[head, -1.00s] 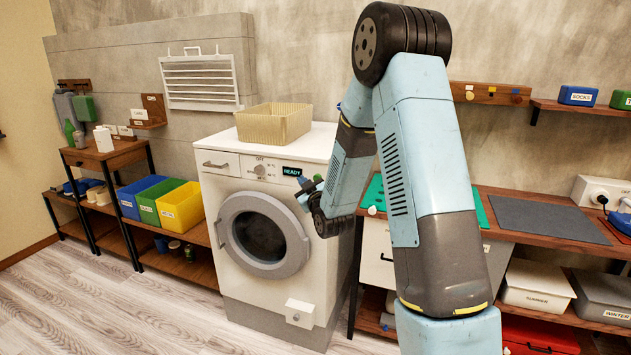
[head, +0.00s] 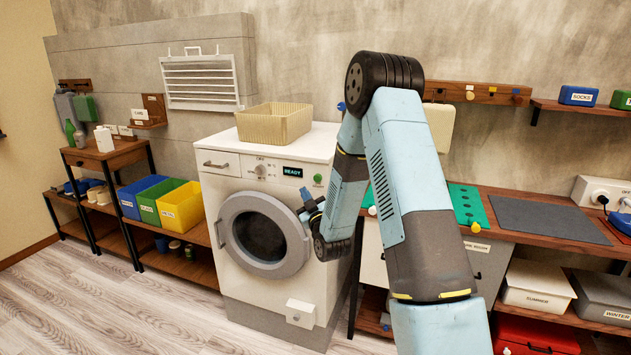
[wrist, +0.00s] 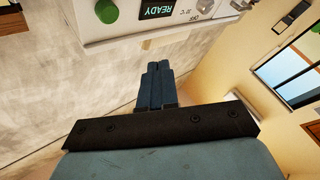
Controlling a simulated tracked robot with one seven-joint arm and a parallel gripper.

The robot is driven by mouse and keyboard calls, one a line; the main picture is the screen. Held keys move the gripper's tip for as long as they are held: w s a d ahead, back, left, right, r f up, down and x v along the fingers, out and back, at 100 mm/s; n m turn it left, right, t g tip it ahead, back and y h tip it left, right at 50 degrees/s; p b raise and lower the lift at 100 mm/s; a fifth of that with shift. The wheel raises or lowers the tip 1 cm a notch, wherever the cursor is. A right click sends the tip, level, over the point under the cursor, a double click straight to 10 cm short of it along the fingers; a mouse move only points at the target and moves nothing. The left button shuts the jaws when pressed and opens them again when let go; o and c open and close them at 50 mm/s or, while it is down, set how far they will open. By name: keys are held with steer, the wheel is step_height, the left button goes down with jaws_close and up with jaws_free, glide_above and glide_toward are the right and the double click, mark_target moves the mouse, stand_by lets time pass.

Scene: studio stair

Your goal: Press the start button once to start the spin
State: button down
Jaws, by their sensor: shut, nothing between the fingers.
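The white washing machine (head: 225,190) stands against the wall with its round door (head: 262,235) closed. Its green start button (head: 318,178) is at the right end of the control panel, beside a display (head: 293,172) that reads READY. The green button also shows in the wrist view (wrist: 104,11), at the upper left, with the display (wrist: 158,8) to its right. My gripper (head: 305,193) is just below the button in the head view, near the machine's front. In the wrist view my gripper (wrist: 158,68) is shut and empty, its fingertips apart from the button.
A beige basket (head: 273,124) sits on top of the machine. A workbench (head: 550,222) with a green mat (head: 468,203) stands to the right. Shelves with blue, green and yellow bins (head: 180,207) stand to the left. The floor in front is clear.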

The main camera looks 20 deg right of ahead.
steer(key=shift+w+d, duration=0.8)
steer(key=shift+w, duration=0.3)
steer(key=shift+w+d, duration=0.8)
steer(key=shift+w, duration=0.3)
steer(key=shift+w+d, duration=0.8)
steer(key=shift+w, duration=0.3)
steer(key=shift+w+d+r, duration=0.1)
steer(key=shift+w+d, duration=0.45)
steer(key=shift+w, duration=0.1)
stand_by(0.7)
stand_by(0.3)
steer(key=shift+s+a, duration=0.55)
steer(key=shift+s, duration=0.25)
steer(key=shift+s+a, duration=0.75)
steer(key=shift+s, duration=0.25)
steer(key=shift+s+a, duration=0.7)
steer(key=shift+s, duration=0.3)
